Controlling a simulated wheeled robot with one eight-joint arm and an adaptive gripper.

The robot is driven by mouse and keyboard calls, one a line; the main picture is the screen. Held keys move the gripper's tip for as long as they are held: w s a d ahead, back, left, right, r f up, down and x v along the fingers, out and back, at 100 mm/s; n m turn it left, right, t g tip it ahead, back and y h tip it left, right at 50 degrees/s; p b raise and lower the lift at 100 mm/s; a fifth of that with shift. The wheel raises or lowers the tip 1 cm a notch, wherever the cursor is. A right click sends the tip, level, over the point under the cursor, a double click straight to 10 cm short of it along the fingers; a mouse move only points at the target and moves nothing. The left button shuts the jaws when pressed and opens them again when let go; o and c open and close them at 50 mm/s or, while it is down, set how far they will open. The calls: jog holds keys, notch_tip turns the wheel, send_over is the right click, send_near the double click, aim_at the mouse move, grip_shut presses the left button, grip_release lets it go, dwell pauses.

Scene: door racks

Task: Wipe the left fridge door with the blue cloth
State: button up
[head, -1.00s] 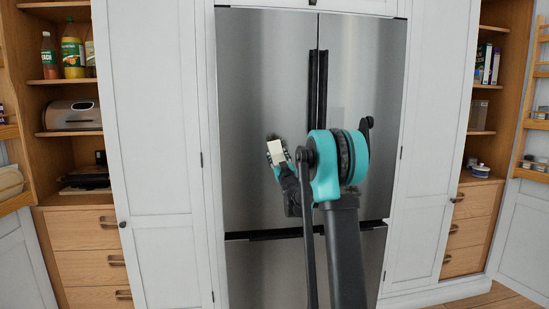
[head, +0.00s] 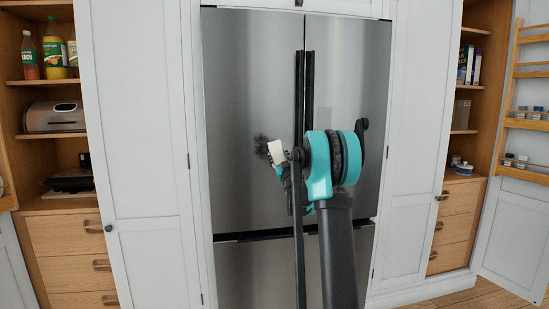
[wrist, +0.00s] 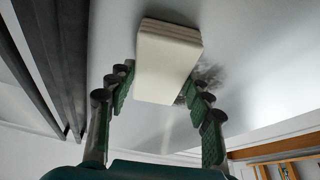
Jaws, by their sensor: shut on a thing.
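The left fridge door (head: 245,100) is brushed steel and closed, with a dark smudge (head: 262,147) on its lower middle part. No blue cloth is in view. My gripper (wrist: 160,85) is shut on a cream, sponge-like block (wrist: 168,58), its fingers on either side. In the head view the block (head: 277,152) is just right of the smudge, partly overlapping it. In the wrist view the smudge (wrist: 208,78) shows beside the block. The block appears to be at the door surface; I cannot tell whether it touches.
Dark vertical handles (head: 303,90) stand right of my gripper, beside the right fridge door (head: 365,80). White cabinet doors (head: 140,130) flank the fridge. Open wooden shelves with bottles and a toaster (head: 54,117) are at left, more shelves at right.

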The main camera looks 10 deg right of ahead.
aim_at(278, 141)
jog(key=shift+r, duration=0.15)
jog(key=shift+w+r, duration=0.1)
jog(key=shift+r, duration=0.85)
jog(key=shift+a+f, duration=0.1)
jog(key=shift+a, duration=5.1)
jog(key=shift+r, duration=1.05)
jog(key=shift+d, duration=5.25)
jog(key=shift+r, duration=1)
jog(key=shift+a, duration=5.25)
